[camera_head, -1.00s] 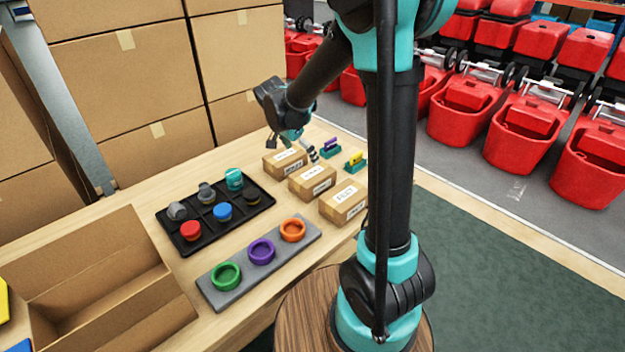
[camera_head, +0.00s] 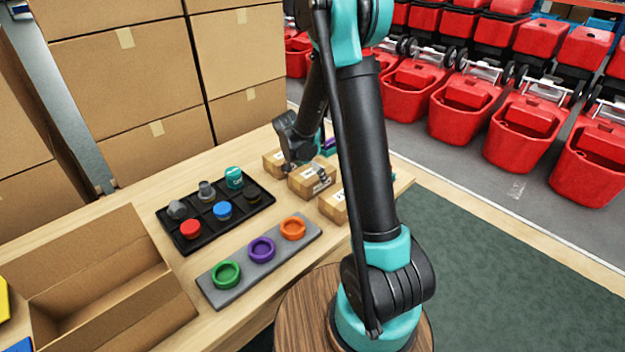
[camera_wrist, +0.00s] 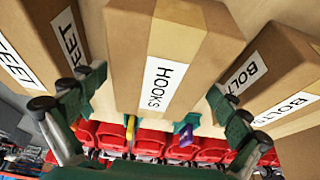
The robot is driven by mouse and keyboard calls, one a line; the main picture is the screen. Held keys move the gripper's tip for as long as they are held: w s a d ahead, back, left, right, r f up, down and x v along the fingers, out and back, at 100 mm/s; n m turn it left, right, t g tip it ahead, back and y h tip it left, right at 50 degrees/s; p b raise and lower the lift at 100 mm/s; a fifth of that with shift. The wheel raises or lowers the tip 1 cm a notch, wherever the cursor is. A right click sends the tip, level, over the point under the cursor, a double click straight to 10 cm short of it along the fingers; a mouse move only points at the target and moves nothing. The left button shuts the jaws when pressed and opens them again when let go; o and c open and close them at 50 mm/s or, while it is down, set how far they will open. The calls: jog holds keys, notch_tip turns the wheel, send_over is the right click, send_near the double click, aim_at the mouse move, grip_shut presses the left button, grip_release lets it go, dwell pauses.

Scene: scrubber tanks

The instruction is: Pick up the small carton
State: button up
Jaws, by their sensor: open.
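Three small brown cartons stand in a row on the wooden table. The middle carton (camera_head: 308,188) is labelled HOOKS in the wrist view (camera_wrist: 130,60). My gripper (camera_wrist: 155,112) is open, with one finger to each side of the HOOKS carton in that view. In the head view my gripper (camera_head: 305,168) is at the middle carton, partly covering it. I cannot tell whether the fingers touch it. The wrist view also shows a FEET carton (camera_wrist: 35,35) at left and a BOLTS carton (camera_wrist: 280,65) at right.
A black tray (camera_head: 205,243) of small parts and a grey board (camera_head: 240,279) with coloured rings lie left of the cartons. An open cardboard box (camera_head: 95,265) is at the front left. Large boxes (camera_head: 140,80) stand behind. Purple and yellow parts sit beyond the cartons.

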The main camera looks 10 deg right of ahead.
jog(key=shift+w+d+f, duration=0.1)
jog(key=shift+d+f, duration=0.15)
jog(key=shift+f, duration=0.45)
jog(key=c, duration=1.2)
jog(key=shift+r, duration=0.15)
